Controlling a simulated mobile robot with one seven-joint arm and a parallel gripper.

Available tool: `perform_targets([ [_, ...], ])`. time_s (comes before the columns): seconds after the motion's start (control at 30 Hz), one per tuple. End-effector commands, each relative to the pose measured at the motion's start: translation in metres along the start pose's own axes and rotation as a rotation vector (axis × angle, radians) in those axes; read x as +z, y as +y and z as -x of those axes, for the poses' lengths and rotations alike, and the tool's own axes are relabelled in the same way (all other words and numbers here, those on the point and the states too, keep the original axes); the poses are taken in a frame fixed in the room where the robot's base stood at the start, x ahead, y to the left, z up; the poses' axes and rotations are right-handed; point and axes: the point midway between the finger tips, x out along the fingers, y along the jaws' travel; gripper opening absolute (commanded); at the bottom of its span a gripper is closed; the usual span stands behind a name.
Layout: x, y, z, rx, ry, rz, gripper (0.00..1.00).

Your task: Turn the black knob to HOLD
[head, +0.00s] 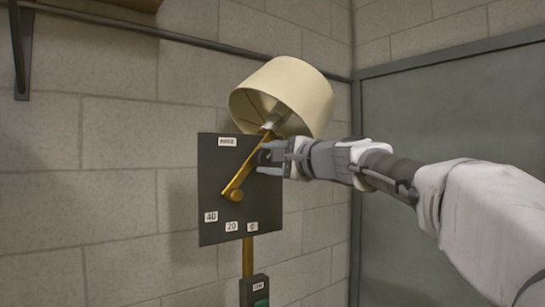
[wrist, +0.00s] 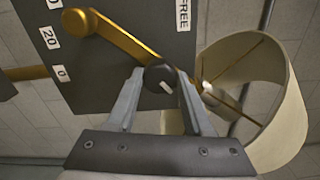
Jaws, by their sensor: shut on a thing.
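The black knob (wrist: 160,77) sits between the two fingers of my gripper (wrist: 159,88) in the wrist view, and the fingers are shut on it. A white mark on the knob points toward the lower right of the wrist view. A FREE label (wrist: 183,15) shows on the dark panel (wrist: 125,70) near it. I see no HOLD label in either view. In the head view, my gripper (head: 272,157) reaches from the right to the panel (head: 212,165) and largely hides the knob.
A brass arm (head: 243,173) runs from a low pivot up to a cream lampshade (head: 310,95), close above my gripper. The panel carries labels 40 (head: 211,216), 20 and 0. A dark box (head: 255,291) with a green part sits below on the brass post (head: 248,257).

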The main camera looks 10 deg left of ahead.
Motion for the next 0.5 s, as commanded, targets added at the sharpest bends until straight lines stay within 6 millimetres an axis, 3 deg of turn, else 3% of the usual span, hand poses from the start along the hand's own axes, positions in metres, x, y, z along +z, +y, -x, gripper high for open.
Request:
perform_targets([
  [0.5,0.0001,0.0001,0.0,0.0,0.0,-0.142,0.0],
])
